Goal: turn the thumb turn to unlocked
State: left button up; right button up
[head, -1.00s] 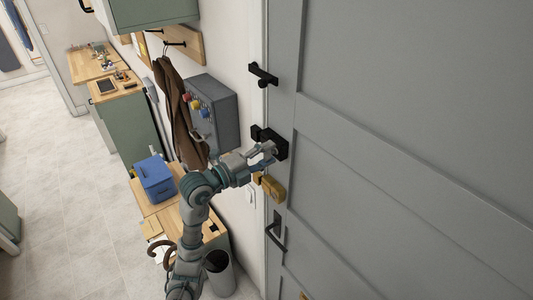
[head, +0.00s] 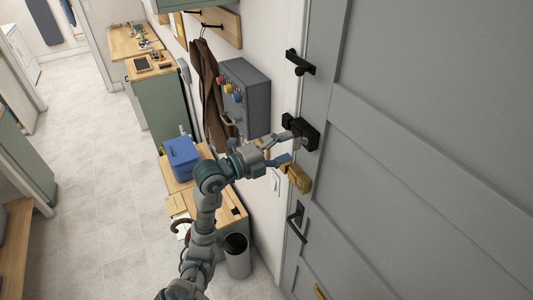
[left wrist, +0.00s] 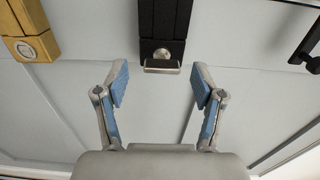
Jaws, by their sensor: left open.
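The black lock (head: 308,134) is mounted at the left edge of the grey door. In the left wrist view the lock (left wrist: 163,22) is ahead of my gripper, and its silver thumb turn (left wrist: 162,67) shows as a crosswise bar below a round disc. My left gripper (head: 289,148) is open beside the lock in the head view. In the left wrist view its two blue-padded fingers (left wrist: 160,84) are spread wide, with the thumb turn ahead of the gap, not between the pads. In the head view the finger partly hides the thumb turn. My right gripper is not in view.
A brass lock (head: 297,179) sits just below, close to my lower finger. A black bolt (head: 300,62) is above and a door handle (head: 295,222) below. A grey box (head: 246,97) hangs on the wall. A blue box (head: 182,158) stands on a wooden bench.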

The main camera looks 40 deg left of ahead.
pick_arm(q)
jog(key=v, duration=0.8)
jog(key=shift+a, duration=0.3)
jog(key=shift+d, duration=0.15)
